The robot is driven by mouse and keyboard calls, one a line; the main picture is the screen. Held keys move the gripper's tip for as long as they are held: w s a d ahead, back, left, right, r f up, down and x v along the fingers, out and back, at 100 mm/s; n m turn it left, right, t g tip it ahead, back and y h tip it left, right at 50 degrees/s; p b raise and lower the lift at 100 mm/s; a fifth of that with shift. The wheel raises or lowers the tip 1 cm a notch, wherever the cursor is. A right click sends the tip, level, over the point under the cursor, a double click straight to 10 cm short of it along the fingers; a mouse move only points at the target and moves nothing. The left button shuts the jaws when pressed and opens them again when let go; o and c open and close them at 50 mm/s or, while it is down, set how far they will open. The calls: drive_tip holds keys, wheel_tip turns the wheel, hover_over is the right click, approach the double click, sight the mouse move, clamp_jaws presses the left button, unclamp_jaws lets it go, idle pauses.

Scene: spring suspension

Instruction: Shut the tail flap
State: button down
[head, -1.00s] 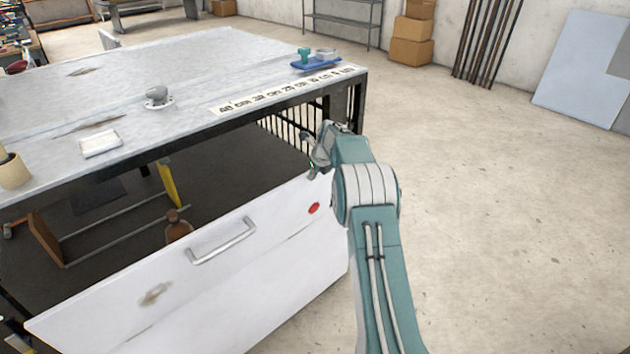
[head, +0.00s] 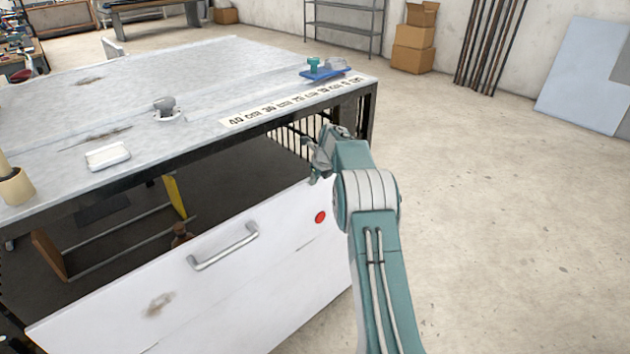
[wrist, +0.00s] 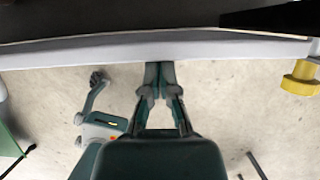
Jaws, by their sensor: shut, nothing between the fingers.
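The tail flap is a white panel (head: 225,300) with a metal bar handle (head: 223,247) and a red dot (head: 320,217). In the head view it leans outward below the grey-topped bench, with a dark gap between its upper edge and the bench. My gripper (head: 318,165) is at the flap's upper right corner, partly hidden by my own arm. In the wrist view the shut fingers (wrist: 159,68) point at the flap's long pale edge (wrist: 100,53). They are very close to it; I cannot tell whether they touch. Nothing is between the fingers.
The bench top (head: 200,75) carries a blue tray (head: 325,73), a grey knob (head: 165,106), a white dish (head: 107,157) and a tan roll (head: 14,186). A brown bottle (head: 181,236) stands behind the flap. A yellow part (wrist: 300,78) is right of my fingers. Floor at right is clear.

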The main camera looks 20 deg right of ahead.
drive_tip(key=a+v, duration=0.1)
drive_tip(key=v, duration=0.6)
drive_tip(key=shift+d+r, duration=0.25)
drive_tip(key=shift+d, duration=0.15)
